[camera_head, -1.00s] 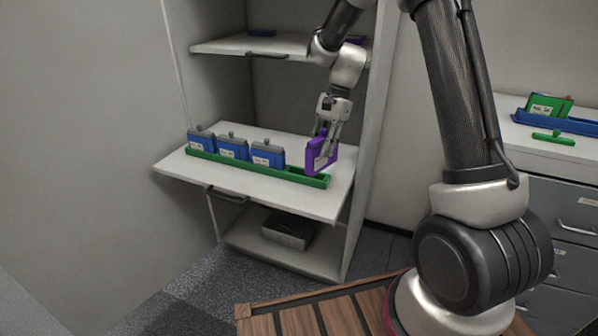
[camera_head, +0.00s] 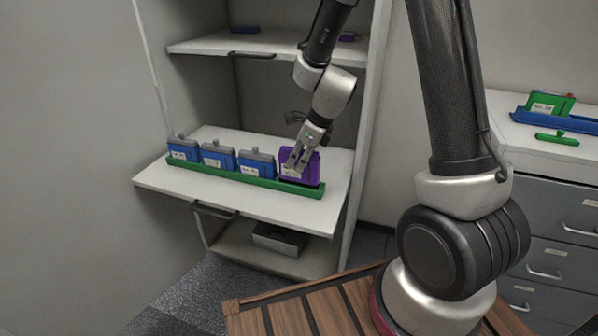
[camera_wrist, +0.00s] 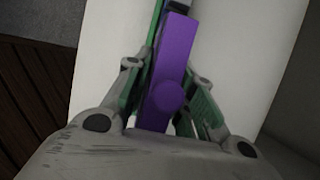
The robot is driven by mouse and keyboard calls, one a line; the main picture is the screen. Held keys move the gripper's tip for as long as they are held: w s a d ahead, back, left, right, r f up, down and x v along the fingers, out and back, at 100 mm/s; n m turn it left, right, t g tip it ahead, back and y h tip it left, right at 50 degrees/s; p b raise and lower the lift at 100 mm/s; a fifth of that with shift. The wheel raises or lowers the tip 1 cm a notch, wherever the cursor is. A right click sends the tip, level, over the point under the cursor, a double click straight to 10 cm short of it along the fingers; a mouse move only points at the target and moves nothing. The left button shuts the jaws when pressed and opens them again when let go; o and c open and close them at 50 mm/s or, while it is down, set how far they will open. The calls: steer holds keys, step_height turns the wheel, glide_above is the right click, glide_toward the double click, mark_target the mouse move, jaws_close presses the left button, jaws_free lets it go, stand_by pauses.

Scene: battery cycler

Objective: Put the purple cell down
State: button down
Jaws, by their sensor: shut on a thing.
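The purple cell (camera_head: 312,168) stands upright at the right end of the green tray (camera_head: 240,178), in line with several blue cells (camera_head: 218,156). Its bottom edge appears to be in or just over the tray's right-hand slot; I cannot tell if it is fully seated. My gripper (camera_head: 294,164) is shut on the purple cell from above, its fingers over the cell's front face. In the wrist view the purple cell (camera_wrist: 168,75) lies between the two fingers, with strips of the green tray (camera_wrist: 150,40) showing beyond.
The tray rests on a white pull-out shelf (camera_head: 200,200) of a cabinet with an upper shelf (camera_head: 270,42) above. At right, a drawer unit (camera_head: 560,215) carries a blue tray (camera_head: 570,122), a green cell (camera_head: 550,104) and a small green piece (camera_head: 557,139).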

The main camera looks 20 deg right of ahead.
mark_target(316, 153)
steer(key=shift+f, duration=1.9)
steer(key=shift+f, duration=0.1)
steer(key=c, duration=1.2)
jaws_free()
steer(key=v, duration=1.2)
steer(key=shift+r, duration=0.3)
steer(key=s+d+r+n+h, duration=0.1)
steer(key=s+d+r+n, duration=0.2)
steer(key=s+r+n, duration=0.2)
steer(key=s+d+r+n+t+h, duration=0.1)
steer(key=s+d+r+n, duration=0.3)
steer(key=s+n, duration=0.6)
steer(key=s+d+r+n+h, duration=0.1)
steer(key=s+d+r+n, duration=0.3)
steer(key=s+r+n, duration=0.2)
steer(key=shift+s+n+h, duration=0.4)
steer(key=shift+s+n, duration=1)
steer(key=shift+n, duration=0.7)
